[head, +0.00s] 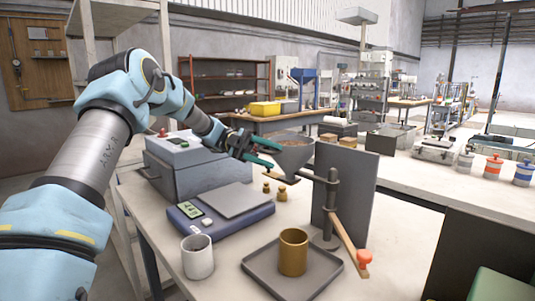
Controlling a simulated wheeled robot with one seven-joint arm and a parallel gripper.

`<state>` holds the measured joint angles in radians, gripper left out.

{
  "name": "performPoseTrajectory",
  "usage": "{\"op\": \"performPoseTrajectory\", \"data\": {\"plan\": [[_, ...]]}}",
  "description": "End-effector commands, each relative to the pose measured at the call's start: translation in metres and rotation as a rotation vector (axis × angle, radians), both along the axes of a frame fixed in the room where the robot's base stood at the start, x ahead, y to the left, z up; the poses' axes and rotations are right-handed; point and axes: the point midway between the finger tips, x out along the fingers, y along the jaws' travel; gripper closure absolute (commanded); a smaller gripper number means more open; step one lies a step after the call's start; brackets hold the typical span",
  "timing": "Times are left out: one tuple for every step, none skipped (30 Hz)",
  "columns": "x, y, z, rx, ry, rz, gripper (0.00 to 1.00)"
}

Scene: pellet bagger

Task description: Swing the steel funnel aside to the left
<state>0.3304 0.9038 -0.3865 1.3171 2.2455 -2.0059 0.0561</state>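The steel funnel (292,158) is a grey cone with brown pellets visible in its top. It is held by an arm on an upright post (331,205) with a round base, in front of a dark upright panel (351,187). My gripper (266,152) is at the funnel's left side, with its two green fingers spread apart. The fingertips are close to the funnel's rim; I cannot tell whether they touch it. A brown cup (293,252) stands on a dark tray (258,270), lower than the funnel and nearer the front.
A blue scale (215,220), a grey cup (197,257) and small brass weights (281,193) stand left of the post. A grey machine (180,172) is behind the scale. A wooden lever with a red knob (364,257) lies right of the tray.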

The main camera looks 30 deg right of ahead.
Motion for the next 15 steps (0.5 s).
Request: {"op": "performPoseTrajectory", "data": {"plan": [[0.000, 0.000, 0.001, -0.001, 0.000, 0.000, 0.58], [0.000, 0.000, 0.001, -0.002, -0.001, 0.000, 0.58], [0.000, 0.000, 0.002, -0.003, -0.001, 0.000, 0.58], [0.000, 0.000, 0.002, -0.003, 0.000, -0.001, 0.58], [0.000, 0.000, 0.002, -0.004, 0.000, -0.001, 0.58], [0.000, 0.000, 0.003, -0.004, 0.000, -0.001, 0.58], [0.001, 0.000, 0.003, -0.004, 0.000, 0.000, 0.58], [0.002, 0.001, 0.003, -0.005, 0.000, 0.000, 0.58], [0.004, 0.001, 0.003, -0.005, 0.001, -0.001, 0.58], [0.006, 0.001, 0.002, -0.007, 0.001, -0.001, 0.58], [0.009, 0.002, 0.002, -0.008, 0.002, 0.000, 0.58], [0.013, 0.003, 0.002, -0.007, 0.001, 0.001, 0.58], [0.017, 0.005, 0.002, -0.008, 0.001, 0.001, 0.58], [0.021, 0.006, 0.002, -0.009, 0.002, 0.003, 0.58], [0.028, 0.008, 0.002, -0.010, 0.001, 0.005, 0.58]]}}
